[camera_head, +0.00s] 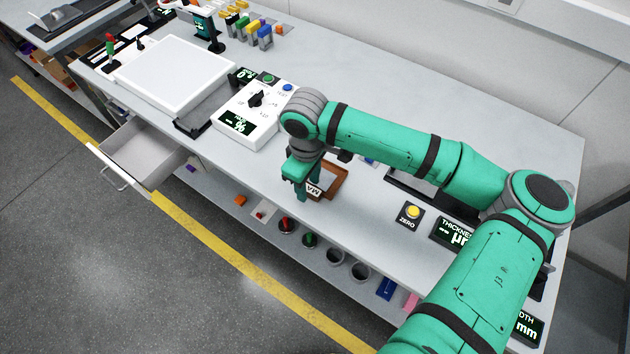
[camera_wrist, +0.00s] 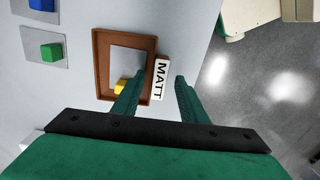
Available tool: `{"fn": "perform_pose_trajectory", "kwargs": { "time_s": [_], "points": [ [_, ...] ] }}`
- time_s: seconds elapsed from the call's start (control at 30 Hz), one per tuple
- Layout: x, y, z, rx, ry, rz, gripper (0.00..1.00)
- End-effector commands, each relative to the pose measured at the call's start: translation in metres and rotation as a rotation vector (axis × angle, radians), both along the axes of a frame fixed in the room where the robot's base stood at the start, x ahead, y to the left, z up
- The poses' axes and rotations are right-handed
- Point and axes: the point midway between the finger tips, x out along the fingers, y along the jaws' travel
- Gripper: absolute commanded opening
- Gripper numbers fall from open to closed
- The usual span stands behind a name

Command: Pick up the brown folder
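I see no clear brown folder. The only brown item near my gripper is a shallow, rimmed brown tray (camera_wrist: 99,62), also in the head view (camera_head: 341,183). In the wrist view a grey sheet and a small yellow block (camera_wrist: 121,86) lie inside its rim. A white label reading MATT (camera_wrist: 161,78) stands along the tray's right side; part of it shows in the head view (camera_head: 314,190). My gripper (camera_wrist: 160,76) is open, its fingers apart with the label between them in the picture. One finger overlaps the tray's edge; contact cannot be told. In the head view my gripper (camera_head: 301,192) partly hides the tray.
A white panel (camera_head: 172,72) and a control box with a dial (camera_head: 250,118) are to the left. A drawer (camera_head: 143,150) stands open at the bench front. A yellow ZERO button (camera_head: 412,212) is to the right. Small blue (camera_wrist: 42,4) and green (camera_wrist: 51,51) blocks lie beyond the tray.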

Motion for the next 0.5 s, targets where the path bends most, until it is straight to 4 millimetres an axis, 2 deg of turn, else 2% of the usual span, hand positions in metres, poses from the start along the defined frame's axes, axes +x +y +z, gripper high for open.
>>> {"fn": "perform_pose_trajectory", "kwargs": {
  "time_s": [0.13,0.3,0.5],
  "points": [
    [0.0000,-0.0001,0.0002,0.000,0.000,-0.001,0.39],
    [-0.0001,0.0003,0.0003,0.000,0.000,0.000,0.00],
    [0.0000,0.0007,0.0004,0.000,0.000,0.002,0.00]
  ]
}}
